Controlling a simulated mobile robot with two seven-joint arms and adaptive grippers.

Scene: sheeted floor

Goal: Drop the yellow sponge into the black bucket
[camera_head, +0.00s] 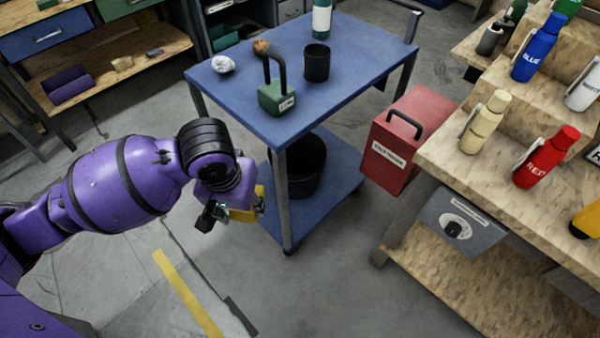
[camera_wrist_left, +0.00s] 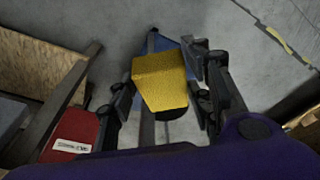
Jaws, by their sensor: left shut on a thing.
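The yellow sponge (camera_wrist_left: 160,80) is held between the two fingers of my left gripper (camera_wrist_left: 165,85) in the left wrist view. In the head view the sponge (camera_head: 246,205) shows partly behind my left gripper (camera_head: 228,208), at the near left side of the blue cart. The black bucket (camera_head: 303,168) stands on the cart's lower shelf, partly hidden by the cart's top and leg. The sponge is to the left of the bucket in the head view. My right gripper is in neither view.
The blue cart's top (camera_head: 340,75) carries a green weight (camera_head: 277,98), a black cup (camera_head: 316,62) and a crumpled white ball (camera_head: 222,64). A red box (camera_head: 405,140) stands right of the cart. A wooden bench (camera_head: 480,185) with several bottles is at right. Floor at front is clear.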

